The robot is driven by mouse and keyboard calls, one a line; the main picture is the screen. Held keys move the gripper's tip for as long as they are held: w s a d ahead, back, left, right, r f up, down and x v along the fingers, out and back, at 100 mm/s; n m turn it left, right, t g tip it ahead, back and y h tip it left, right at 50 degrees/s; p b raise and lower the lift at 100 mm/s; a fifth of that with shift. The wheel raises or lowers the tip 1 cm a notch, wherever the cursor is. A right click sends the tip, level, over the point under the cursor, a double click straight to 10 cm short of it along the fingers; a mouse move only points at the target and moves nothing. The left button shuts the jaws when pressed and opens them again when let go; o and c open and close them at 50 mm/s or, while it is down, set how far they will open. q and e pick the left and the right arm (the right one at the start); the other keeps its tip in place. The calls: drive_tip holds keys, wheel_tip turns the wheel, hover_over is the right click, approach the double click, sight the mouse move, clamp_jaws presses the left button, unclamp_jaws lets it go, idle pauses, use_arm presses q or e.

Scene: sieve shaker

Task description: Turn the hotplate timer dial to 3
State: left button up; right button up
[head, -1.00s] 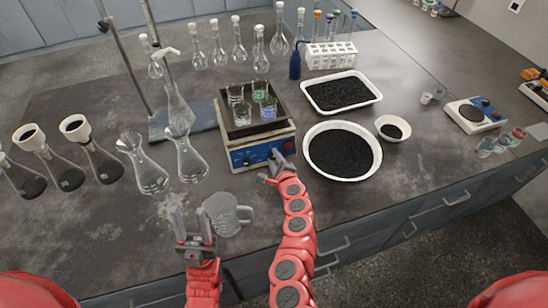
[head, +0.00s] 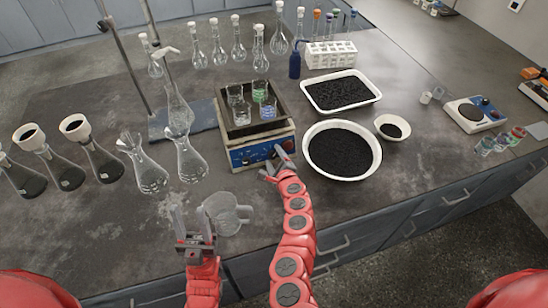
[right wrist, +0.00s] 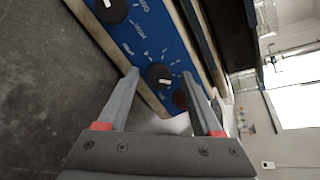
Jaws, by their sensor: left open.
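The hotplate (head: 240,137) stands mid-bench with a blue front panel (head: 250,156). In the right wrist view the panel (right wrist: 150,38) carries two black dials with white pointer marks. One dial (right wrist: 112,10) is at the top edge. The other dial (right wrist: 159,77) sits between the fingertips of my right gripper (right wrist: 160,76), with a gap showing on each side. That gripper is open; it also shows at the panel in the head view (head: 272,160). The panel's small print is not readable, so I cannot tell which dial is the timer. My left gripper (head: 191,220) is open and empty, low over the bench.
A clear beaker with a handle (head: 230,214) stands close beside my left gripper. Small beakers sit in the dark tray (head: 238,132) on the hotplate. A round white bowl of black grains (head: 342,178) is right of my right gripper. Flasks (head: 188,160) stand left.

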drive_tip(key=shift+s+r, duration=0.15)
drive_tip(key=shift+s, duration=0.35)
drive_tip(key=p+v, duration=0.1)
drive_tip(key=v, duration=1.5)
drive_tip(key=shift+s+d+p, duration=0.15)
drive_tip(key=shift+p, duration=0.25)
